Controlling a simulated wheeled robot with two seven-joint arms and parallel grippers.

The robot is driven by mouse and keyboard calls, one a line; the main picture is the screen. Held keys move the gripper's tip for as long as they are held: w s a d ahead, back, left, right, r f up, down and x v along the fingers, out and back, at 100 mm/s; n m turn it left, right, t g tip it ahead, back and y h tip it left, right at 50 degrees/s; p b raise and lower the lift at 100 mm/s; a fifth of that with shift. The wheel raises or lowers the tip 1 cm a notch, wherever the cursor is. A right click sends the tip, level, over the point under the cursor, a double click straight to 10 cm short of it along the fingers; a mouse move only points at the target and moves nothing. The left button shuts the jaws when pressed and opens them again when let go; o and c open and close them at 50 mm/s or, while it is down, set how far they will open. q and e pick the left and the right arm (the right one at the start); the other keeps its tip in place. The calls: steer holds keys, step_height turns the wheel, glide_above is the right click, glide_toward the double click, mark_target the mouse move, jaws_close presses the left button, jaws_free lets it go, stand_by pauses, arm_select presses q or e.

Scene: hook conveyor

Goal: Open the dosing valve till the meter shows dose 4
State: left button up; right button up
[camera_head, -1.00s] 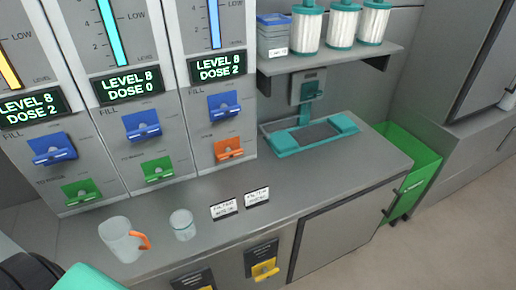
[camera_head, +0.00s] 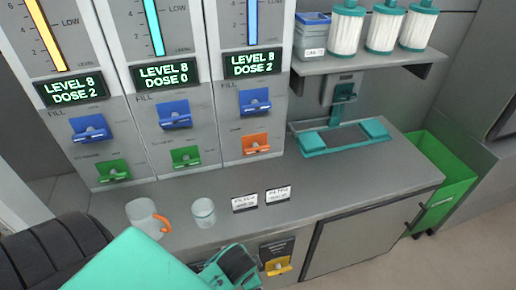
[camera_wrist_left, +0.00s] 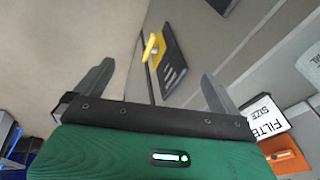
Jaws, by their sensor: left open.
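Three meters stand side by side in the head view.
A mug with an orange handle (camera_head: 146,218) and a clear glass (camera_head: 203,212) stand on the counter (camera_head: 330,190) near its front edge, beside two small labels (camera_head: 262,199). A shelf (camera_head: 380,62) holds white filters. A green bin (camera_head: 445,175) is at the right.

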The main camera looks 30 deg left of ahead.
arm_select(q)
steer(key=w+a+r+m+t+y, duration=0.1)
steer(key=w+r+m+y, duration=0.1)
steer(key=w+r+m, duration=0.45)
steer(key=m+t+y, duration=0.4)
steer(key=m+y, duration=0.4)
steer(key=m, duration=0.6)
glide_toward(257, 149)
steer(key=shift+n, duration=0.25)
steer(key=p+x, duration=0.2)
steer(key=x, duration=0.8)
steer(key=shift+d, duration=0.1)
steer(key=c, duration=0.7)
steer(key=shift+h, duration=0.3)
